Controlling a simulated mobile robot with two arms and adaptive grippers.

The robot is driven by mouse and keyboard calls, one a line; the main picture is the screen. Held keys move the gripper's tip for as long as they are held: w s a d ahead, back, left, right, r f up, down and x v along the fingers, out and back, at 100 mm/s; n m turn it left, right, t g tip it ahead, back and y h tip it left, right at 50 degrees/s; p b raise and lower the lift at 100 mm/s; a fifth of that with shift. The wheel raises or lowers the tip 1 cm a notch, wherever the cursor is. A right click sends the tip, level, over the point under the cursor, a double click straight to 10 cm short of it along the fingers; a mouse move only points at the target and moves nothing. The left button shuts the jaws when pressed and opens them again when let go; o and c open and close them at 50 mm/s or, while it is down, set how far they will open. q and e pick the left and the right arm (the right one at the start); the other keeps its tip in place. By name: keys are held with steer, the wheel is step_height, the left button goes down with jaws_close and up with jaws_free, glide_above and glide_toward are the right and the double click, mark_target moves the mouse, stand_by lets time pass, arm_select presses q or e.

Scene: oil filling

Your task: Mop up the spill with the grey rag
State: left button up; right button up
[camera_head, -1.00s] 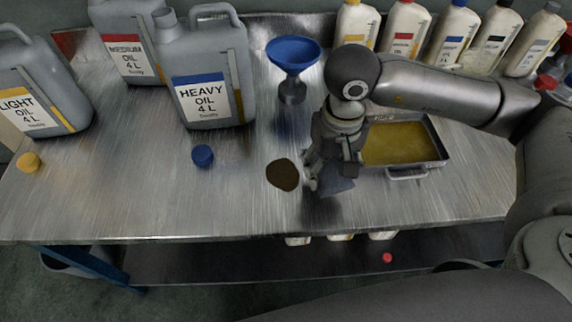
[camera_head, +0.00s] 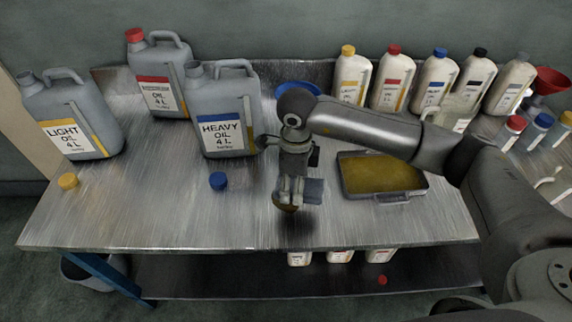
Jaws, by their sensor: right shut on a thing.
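The dark brown oil spill (camera_head: 284,208) lies on the metal workbench, partly hidden behind my right gripper. My right gripper (camera_head: 290,197) points down over the spill. It is shut on the grey rag (camera_head: 314,191), a small blue-grey cloth that sticks out to the right of the fingers. I cannot tell whether the rag touches the bench or the oil. My left gripper is not in view.
A tray of yellow oil (camera_head: 382,195) stands right of my gripper. A blue cap (camera_head: 218,181) and the Heavy Oil can (camera_head: 225,110) are to the left. A blue funnel (camera_head: 297,87) is behind my arm. The front of the bench (camera_head: 170,225) is clear.

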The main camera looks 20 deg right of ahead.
steer(key=m, duration=0.1)
steer(key=w+m+p, duration=0.1)
steer(key=m, duration=0.3)
steer(key=shift+w+a+r+p, duration=0.1)
steer(key=shift+w+a+p, duration=0.1)
steer(key=shift+w+p, duration=0.2)
steer(key=m+p, duration=0.1)
steer(key=m, duration=0.1)
steer(key=w+m+p, duration=0.1)
steer(key=m, duration=0.2)
steer(key=w+f+m+p, duration=0.1)
steer(key=m, duration=0.2)
steer(key=shift+a, duration=0.15)
steer(key=shift+w+f+m, duration=0.1)
steer(key=shift+f+m, duration=0.15)
steer(key=shift+m, duration=0.85)
steer(key=shift+f, duration=0.3)
step_height(320, 180, down, 2)
steer(key=shift+b, duration=0.7)
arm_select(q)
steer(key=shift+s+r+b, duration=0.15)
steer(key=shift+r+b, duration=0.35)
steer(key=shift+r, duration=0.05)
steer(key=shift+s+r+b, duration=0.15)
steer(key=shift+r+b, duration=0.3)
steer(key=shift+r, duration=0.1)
arm_select(e)
steer(key=shift+f, duration=1.4)
